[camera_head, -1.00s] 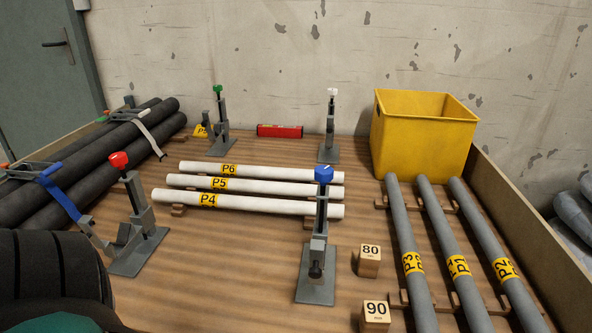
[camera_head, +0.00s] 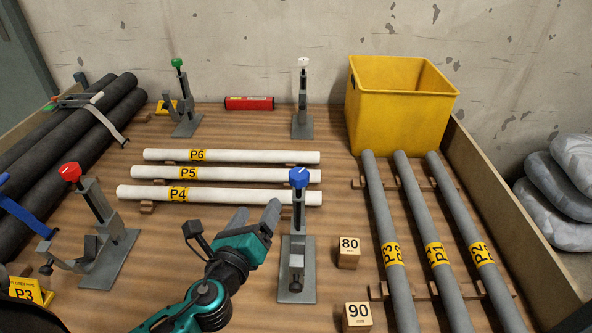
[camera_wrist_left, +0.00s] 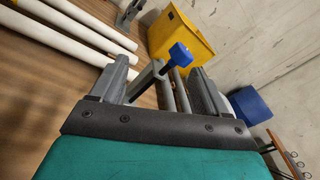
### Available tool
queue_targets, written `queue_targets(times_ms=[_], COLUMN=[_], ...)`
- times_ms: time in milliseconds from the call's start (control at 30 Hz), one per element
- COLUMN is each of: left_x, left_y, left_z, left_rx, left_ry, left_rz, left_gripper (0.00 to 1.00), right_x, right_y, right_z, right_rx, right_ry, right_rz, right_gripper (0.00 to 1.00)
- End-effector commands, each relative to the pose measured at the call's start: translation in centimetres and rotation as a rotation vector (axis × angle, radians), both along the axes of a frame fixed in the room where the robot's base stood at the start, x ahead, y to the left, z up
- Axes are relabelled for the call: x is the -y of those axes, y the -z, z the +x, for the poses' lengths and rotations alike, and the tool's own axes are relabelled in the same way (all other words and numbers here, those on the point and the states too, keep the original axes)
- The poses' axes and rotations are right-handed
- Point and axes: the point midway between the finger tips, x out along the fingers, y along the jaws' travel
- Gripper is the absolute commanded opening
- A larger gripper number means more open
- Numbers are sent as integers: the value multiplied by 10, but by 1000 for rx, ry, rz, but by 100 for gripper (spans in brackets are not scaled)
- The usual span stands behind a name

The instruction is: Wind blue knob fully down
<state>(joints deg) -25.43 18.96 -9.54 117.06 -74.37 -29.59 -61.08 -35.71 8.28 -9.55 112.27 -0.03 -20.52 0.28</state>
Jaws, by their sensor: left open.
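My left gripper (camera_head: 256,215) is open and empty, just left of the knob in the head view, fingers pointing up towards the white pipes. In the left wrist view the blue knob (camera_wrist_left: 181,54) shows beyond the fingertips, between the two fingers (camera_wrist_left: 160,85), and no finger is seen touching it. My right gripper is not in view.
White pipes P4 (camera_head: 225,196), P5 and P6 lie behind. Grey pipes (camera_head: 410,240) lie to the right. Blocks marked 80 (camera_head: 349,252) and 90 (camera_head: 357,317) stand right of the stand. A red-knob stand (camera_head: 100,220) is at left, a yellow bin (camera_head: 400,105) at back right.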

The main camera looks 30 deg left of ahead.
Motion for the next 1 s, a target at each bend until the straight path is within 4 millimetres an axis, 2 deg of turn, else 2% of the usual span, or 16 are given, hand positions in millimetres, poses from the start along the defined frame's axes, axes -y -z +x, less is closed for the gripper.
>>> queue_targets(times_ms=[100,200,300,467,567,1000], left_x=[12,20,24,24,24,21], left_y=[-1,1,3,2,1,2], left_z=[8,11,13,22,36,114], left_rx=[-6,-13,-15,-15,-13,-13], left_ry=[112,171,201,209,207,205], left_rz=[284,443,523,546,541,538], left_gripper=[75,75,75,75,75,75], right_x=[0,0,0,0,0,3], right_y=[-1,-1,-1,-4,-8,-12], right_z=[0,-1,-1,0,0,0], right_rx=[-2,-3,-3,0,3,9], right_ry=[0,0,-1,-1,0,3], right_rz=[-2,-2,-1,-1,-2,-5], right_gripper=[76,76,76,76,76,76])
